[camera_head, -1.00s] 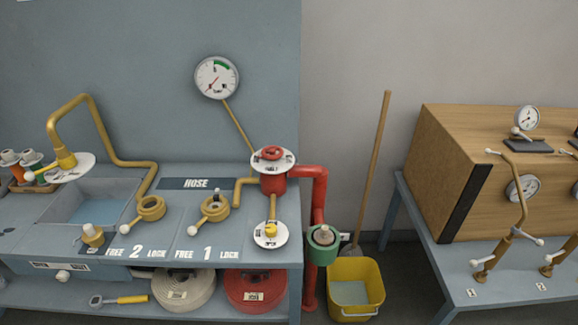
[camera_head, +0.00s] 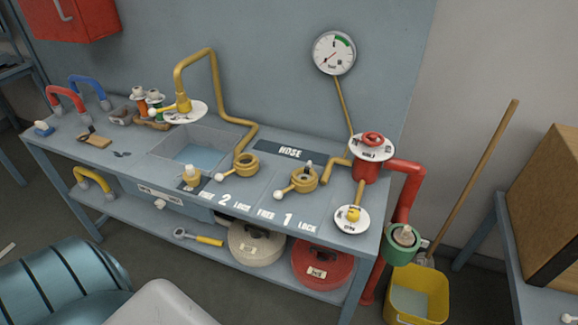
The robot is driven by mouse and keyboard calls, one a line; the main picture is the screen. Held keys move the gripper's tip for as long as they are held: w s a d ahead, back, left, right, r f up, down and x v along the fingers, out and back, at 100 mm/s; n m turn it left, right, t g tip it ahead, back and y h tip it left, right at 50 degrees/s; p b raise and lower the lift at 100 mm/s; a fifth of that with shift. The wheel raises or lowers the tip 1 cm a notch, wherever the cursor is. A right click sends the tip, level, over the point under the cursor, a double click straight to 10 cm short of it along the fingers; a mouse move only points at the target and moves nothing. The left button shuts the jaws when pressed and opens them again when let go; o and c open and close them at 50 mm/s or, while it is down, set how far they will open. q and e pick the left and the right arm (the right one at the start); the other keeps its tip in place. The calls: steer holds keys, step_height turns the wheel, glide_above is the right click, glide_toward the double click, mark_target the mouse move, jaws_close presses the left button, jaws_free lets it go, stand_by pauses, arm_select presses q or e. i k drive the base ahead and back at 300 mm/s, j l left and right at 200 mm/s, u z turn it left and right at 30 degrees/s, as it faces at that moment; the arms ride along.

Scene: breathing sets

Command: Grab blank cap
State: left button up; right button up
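No part is clearly labelled as the blank cap. A green round fitting with a grey centre (camera_head: 402,241) sits at the lower end of the red pipe, right of the bench. A small brass piece with a pale top (camera_head: 191,179) stands on the bench in front of the sink. Two brass ring fittings with white-knobbed handles lie on the bench top, one near the sink (camera_head: 245,165) and one farther right (camera_head: 304,180). Which of these is the cap I cannot tell. Neither of my grippers is in view.
The grey-blue bench (camera_head: 130,172) carries a sink (camera_head: 193,155), a red valve (camera_head: 368,168) and yellow pipes. Hose rolls lie on its shelf. A yellow bucket (camera_head: 418,295) and a broom (camera_head: 475,180) stand right. A teal ribbed drum (camera_head: 60,285) is at lower left.

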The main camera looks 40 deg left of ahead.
mark_target(193, 175)
steer(key=u, duration=1.8)
